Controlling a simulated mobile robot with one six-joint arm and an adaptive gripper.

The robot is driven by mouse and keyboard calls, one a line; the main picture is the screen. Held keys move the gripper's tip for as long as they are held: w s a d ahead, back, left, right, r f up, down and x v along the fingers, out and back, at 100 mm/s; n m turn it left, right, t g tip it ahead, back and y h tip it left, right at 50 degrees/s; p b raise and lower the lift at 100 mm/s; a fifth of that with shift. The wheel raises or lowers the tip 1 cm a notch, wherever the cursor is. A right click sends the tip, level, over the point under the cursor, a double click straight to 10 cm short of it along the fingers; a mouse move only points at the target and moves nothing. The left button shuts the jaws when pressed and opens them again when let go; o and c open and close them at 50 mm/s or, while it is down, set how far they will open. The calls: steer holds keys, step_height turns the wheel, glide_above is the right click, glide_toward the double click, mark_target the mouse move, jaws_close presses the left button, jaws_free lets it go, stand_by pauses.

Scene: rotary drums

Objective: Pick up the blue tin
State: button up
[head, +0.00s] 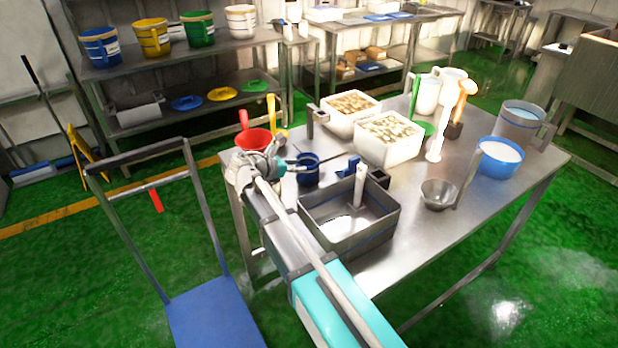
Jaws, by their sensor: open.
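A small dark blue tin (308,172) stands upright on the steel table, behind the grey bin. My gripper (287,164) is open at the left of the tin, close to its upper rim. Whether the fingers touch the tin is too small to tell. Nothing shows held between the fingers. My arm reaches in from the bottom of the view and hides part of the table's left edge.
A grey bin (325,213) is in front of the tin. A red container (254,141) stands behind my gripper. White tubs (390,150) and a larger blue bucket (499,170) stand farther right. A trolley (215,315) stands at the left.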

mark_target(313, 183)
steer(key=shift+w+d+f, duration=0.25)
steer(key=shift+w+d, duration=0.15)
steer(key=shift+d, duration=0.15)
steer(key=shift+b+x, duration=1.15)
steer(key=shift+x, duration=1.65)
jaws_close()
